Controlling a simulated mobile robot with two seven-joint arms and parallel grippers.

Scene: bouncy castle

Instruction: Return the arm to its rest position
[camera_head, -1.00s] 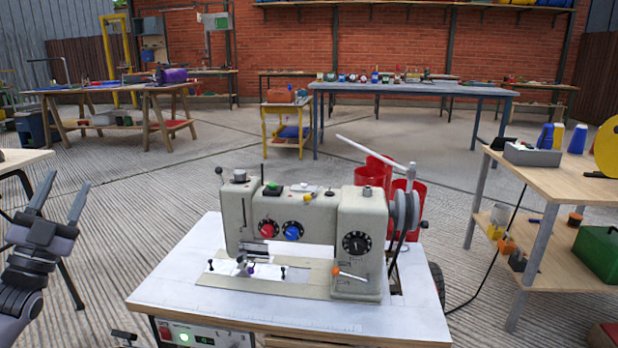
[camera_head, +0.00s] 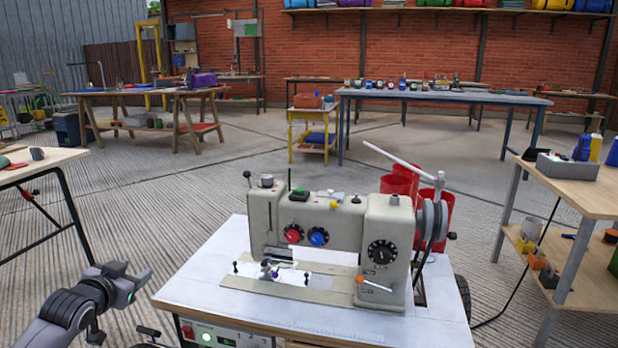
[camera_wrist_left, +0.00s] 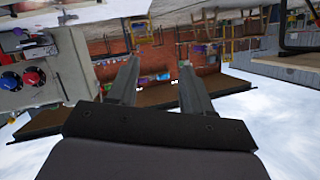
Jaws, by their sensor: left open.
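My left gripper (camera_head: 125,280) is at the lower left of the head view, beside the sewing table and clear of it. In the left wrist view its two fingers (camera_wrist_left: 159,66) stand apart with nothing between them. My right gripper is in neither view. The task names no object besides the arm.
A cream sewing machine (camera_head: 335,245) with red and blue dials stands on a white-topped table (camera_head: 205,275), right of my left gripper. Red bins (camera_head: 402,181) stand behind it. A wooden table (camera_head: 30,172) is at left, a wooden shelf unit (camera_head: 585,190) at right. Open floor lies between.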

